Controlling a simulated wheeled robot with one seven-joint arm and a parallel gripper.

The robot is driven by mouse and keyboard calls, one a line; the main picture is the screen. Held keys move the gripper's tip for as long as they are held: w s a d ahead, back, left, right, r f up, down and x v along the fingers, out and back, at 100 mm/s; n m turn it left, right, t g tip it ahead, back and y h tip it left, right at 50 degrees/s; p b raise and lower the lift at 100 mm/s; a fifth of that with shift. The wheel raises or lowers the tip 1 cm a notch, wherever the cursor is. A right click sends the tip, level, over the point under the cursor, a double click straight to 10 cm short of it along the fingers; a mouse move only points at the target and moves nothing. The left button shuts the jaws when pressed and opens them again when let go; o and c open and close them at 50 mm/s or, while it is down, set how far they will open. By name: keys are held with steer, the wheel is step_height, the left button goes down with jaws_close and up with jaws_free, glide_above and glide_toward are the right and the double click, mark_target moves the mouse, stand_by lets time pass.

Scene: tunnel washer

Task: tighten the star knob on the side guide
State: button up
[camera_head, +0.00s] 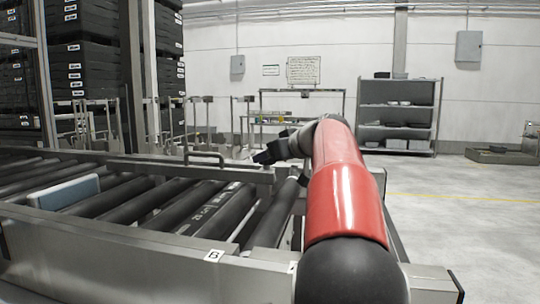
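My gripper (262,157) is at the end of my red arm, in the middle of the view. It is dark, points left and appears just above the far side rail (130,160) of a roller conveyor. It is small and seen from behind, so I cannot tell whether its fingers are open or shut. A thin bent metal bar (205,153) stands on that far rail, left of my gripper. I cannot make out a star knob. It may be hidden by my arm or gripper, or too small to see. I cannot tell which rail part is the side guide.
Dark conveyor rollers (140,202) fill the left foreground, with a pale blue-white block (65,192) on them. The near metal rail (120,255) bounds them. Stacked black crates (85,60) stand behind at left. A grey shelf (400,112) stands at the back wall. Floor at right is mostly free.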

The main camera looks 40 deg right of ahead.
steer(key=shift+w+f, duration=0.25)
steer(key=shift+w, duration=0.4)
steer(key=c, duration=1)
steer(key=shift+o, duration=0.2)
